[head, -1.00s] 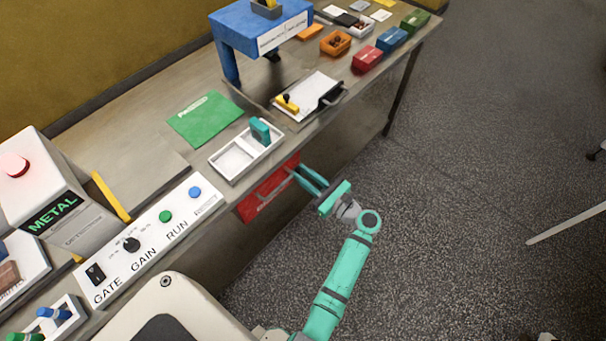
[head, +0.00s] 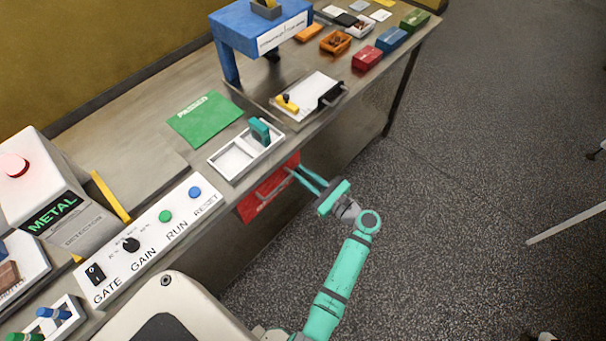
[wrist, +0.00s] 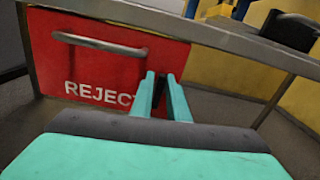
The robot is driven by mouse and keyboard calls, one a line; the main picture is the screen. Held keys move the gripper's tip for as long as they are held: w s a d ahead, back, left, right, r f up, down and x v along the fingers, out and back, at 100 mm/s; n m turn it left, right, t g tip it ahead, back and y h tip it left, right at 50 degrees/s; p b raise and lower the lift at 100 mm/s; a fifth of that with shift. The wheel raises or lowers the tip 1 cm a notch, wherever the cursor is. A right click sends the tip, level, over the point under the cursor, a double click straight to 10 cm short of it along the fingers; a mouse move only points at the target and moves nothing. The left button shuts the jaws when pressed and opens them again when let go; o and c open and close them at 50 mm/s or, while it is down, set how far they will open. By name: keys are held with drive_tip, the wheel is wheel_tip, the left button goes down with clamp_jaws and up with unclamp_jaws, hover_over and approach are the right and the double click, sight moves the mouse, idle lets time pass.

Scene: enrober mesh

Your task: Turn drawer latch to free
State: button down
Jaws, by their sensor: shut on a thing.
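The red drawer front (head: 262,200) marked REJECT hangs under the bench edge. In the wrist view the same red drawer (wrist: 100,72) shows its grey bar handle (wrist: 98,44) and part of its lettering. My gripper (head: 295,169) reaches in from the right to the drawer's right side. In the wrist view my gripper (wrist: 161,77) has its two teal fingers at the right edge of the drawer front, shut on a small dark piece, the latch (wrist: 159,88). The fingers hide most of the latch, so its turn angle is not clear.
The bench edge (wrist: 210,32) runs just above the fingers. A white tray (head: 232,160) with a teal block and a control panel (head: 150,240) stand on the bench above. A bench leg (wrist: 272,100) is right of the fingers. The floor to the right is open.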

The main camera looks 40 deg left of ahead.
drive_tip(key=shift+s+f+n, duration=0.2)
drive_tip(key=shift+n, duration=0.5)
drive_tip(key=shift+w, duration=0.1)
drive_tip(key=shift+w+d, duration=0.1)
drive_tip(key=shift+d, duration=0.1)
drive_tip(key=shift+s+a+f, duration=0.1)
drive_tip(key=shift+s+a, duration=0.1)
drive_tip(key=shift+s, duration=0.05)
idle(0.4)
drive_tip(key=c, duration=1.8)
unclamp_jaws()
drive_tip(key=shift+w, duration=0.1)
drive_tip(key=shift+c, duration=0.2)
drive_tip(key=shift+d, duration=0.1)
